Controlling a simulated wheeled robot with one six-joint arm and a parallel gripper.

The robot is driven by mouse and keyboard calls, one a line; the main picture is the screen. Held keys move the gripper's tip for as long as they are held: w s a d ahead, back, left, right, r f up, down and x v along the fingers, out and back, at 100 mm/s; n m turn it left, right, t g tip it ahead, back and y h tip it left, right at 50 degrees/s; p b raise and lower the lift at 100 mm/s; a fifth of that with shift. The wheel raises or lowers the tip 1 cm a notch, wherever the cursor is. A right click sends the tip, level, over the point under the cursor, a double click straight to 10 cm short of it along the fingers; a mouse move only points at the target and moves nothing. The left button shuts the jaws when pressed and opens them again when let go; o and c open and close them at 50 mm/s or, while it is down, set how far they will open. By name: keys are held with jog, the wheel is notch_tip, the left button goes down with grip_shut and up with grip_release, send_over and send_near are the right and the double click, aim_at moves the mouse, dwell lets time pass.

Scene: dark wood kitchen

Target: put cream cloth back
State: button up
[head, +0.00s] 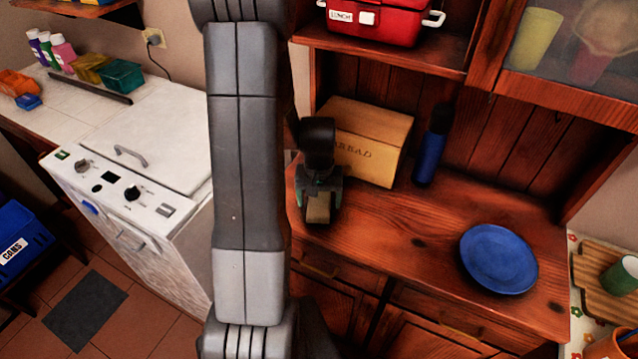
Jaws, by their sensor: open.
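My gripper (320,202) is open over the left part of the wooden cupboard's worktop, in front of the bread box. A small tan-cream piece (318,211) shows between and just below its fingers. It may be the cream cloth, but it is too small and too hidden to be sure. I cannot tell whether the fingers touch it. No other cream cloth stands out in view.
A blue plate (499,259) lies to the right on the worktop (410,235). A red lunch box (385,18) sits on the shelf above. A white washing machine (140,180) stands left.

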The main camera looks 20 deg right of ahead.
aim_at(319, 202)
notch_tip(319, 202, up, 12)
jog(key=shift+b, duration=0.3)
dwell(0.5)
